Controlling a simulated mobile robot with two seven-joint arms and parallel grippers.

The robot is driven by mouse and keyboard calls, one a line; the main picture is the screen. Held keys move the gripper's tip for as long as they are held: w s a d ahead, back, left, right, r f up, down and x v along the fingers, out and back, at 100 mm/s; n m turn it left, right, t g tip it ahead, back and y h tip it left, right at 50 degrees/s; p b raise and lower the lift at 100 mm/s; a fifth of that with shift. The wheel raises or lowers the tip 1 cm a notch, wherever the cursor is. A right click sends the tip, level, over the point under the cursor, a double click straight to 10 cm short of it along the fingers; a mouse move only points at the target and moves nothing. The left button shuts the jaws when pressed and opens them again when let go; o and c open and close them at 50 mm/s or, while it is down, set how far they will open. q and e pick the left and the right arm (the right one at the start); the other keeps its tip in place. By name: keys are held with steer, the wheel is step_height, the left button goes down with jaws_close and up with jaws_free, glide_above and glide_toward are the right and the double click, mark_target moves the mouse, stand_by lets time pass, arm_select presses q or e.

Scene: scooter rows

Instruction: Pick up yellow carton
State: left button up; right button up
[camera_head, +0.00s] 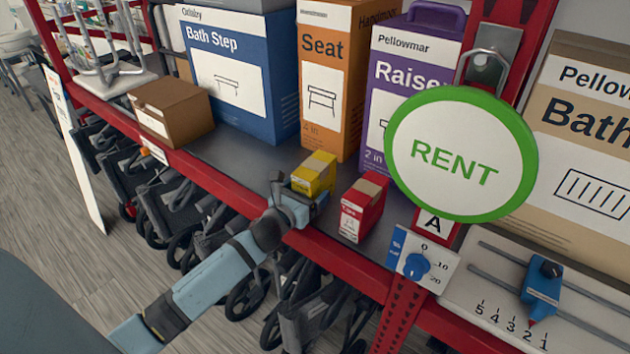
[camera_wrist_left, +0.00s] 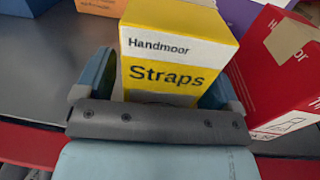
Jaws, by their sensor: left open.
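The yellow carton (camera_head: 315,172) stands on the grey shelf near its red front edge. In the left wrist view the yellow carton (camera_wrist_left: 177,50) shows a white band reading "Handmoor" and the word "Straps". My left gripper (camera_head: 303,197) is at the carton's front side. In the left wrist view my left gripper (camera_wrist_left: 158,80) is open, with one finger on each side of the carton's near end. The near part of the carton is between the fingers. I cannot tell whether either finger touches it. My right gripper is not in view.
A red carton (camera_head: 363,208) stands close to the right of the yellow one. Behind are large blue (camera_head: 240,75), orange (camera_head: 328,90) and purple (camera_head: 395,75) boxes. A brown box (camera_head: 170,108) is at left. A green-rimmed RENT sign (camera_head: 460,154) hangs at right. Bare shelf (camera_head: 235,150) lies left of the carton.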

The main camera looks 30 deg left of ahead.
arm_select(q)
steer(key=c, duration=1)
steer(key=shift+c, duration=0.6)
steer(key=shift+r, duration=0.1)
